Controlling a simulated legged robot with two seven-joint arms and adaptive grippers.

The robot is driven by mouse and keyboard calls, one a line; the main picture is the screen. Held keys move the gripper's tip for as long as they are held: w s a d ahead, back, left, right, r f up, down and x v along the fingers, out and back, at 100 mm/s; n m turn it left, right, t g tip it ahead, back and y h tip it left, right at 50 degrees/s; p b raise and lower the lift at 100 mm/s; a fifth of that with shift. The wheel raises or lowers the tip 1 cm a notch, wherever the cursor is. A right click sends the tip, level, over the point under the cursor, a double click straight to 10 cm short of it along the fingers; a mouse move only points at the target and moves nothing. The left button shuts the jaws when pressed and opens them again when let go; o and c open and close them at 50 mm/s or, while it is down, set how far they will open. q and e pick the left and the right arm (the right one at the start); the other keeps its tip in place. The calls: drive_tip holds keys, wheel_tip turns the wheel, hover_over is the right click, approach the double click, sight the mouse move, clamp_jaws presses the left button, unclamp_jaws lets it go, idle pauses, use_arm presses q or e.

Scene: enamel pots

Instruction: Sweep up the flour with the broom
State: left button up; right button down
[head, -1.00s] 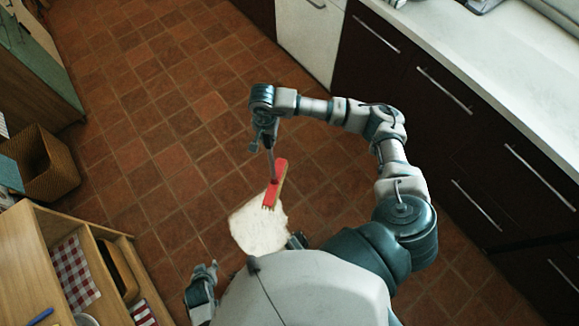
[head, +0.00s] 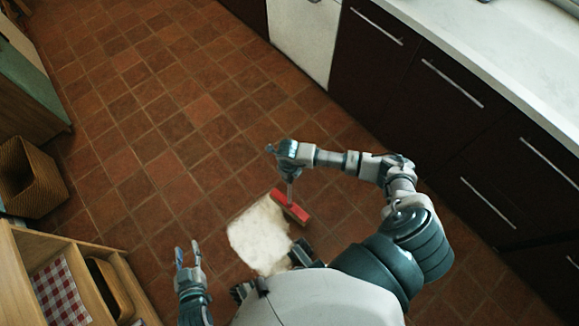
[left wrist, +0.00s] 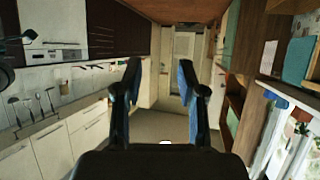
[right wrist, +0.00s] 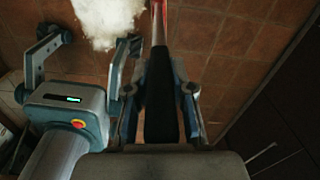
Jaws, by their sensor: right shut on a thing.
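A white patch of flour (head: 260,238) lies on the brown tile floor in front of my body. It also shows at the top of the right wrist view (right wrist: 108,18). The broom has a red head (head: 290,207) at the upper right edge of the flour. Its dark handle (right wrist: 160,95) stands between the fingers of my right gripper (right wrist: 158,92), which is shut on it. In the head view this gripper (head: 287,163) is above the broom head. My left gripper (head: 188,252) is open and empty, left of the flour, and its spread fingers show in the left wrist view (left wrist: 160,75).
Dark cabinets (head: 440,100) and a white counter (head: 500,45) run along the right. A wooden shelf unit (head: 75,250) stands at the lower left, with a woven basket (head: 30,180) beyond it. The tile floor between is clear.

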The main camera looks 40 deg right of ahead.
sight(291, 183)
drive_tip(key=shift+s+f+m, duration=0.35)
drive_tip(key=shift+f+m, duration=0.35)
drive_tip(key=shift+f, duration=0.1)
drive_tip(key=shift+f+b, duration=0.45)
wheel_tip(291, 183, down, 4)
drive_tip(key=b, duration=0.3)
drive_tip(key=shift+d+r, duration=0.15)
drive_tip(key=shift+r, duration=0.05)
use_arm(q)
wheel_tip(291, 183, up, 10)
drive_tip(key=w+d+t+h, duration=0.1)
drive_tip(key=w+t+h, duration=0.1)
drive_tip(key=t, duration=0.5)
drive_tip(key=shift+w+d+t, duration=0.15)
drive_tip(key=shift+t, duration=0.15)
drive_tip(key=shift+w+d+f, duration=0.15)
